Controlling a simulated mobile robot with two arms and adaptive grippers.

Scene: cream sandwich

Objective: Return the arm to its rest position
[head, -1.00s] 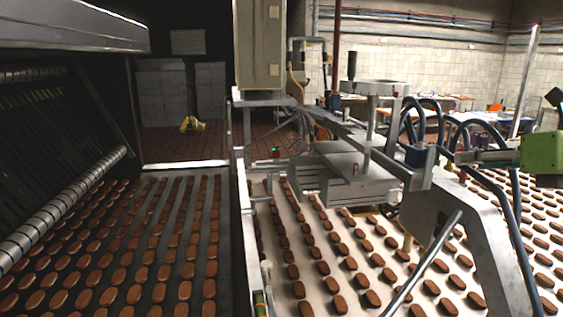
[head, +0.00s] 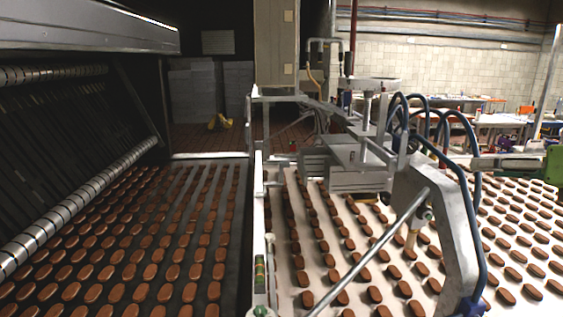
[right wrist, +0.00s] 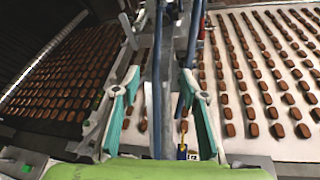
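My right gripper (right wrist: 158,115) is open in the right wrist view. Its two fingers, with teal pads, stand wide apart above a yellow-green base at the lower edge. I see nothing held between them; grey machine bars and blue hoses show in the gap, at a depth I cannot tell. My left gripper is in neither view.
Brown oval biscuits lie in rows on a dark belt (head: 243,215) at left and a pale belt (head: 330,245) at right. A metal machine with a sloping arm (head: 452,215) and blue hoses (head: 470,150) stands over the pale belt. A roller (head: 75,205) lies far left.

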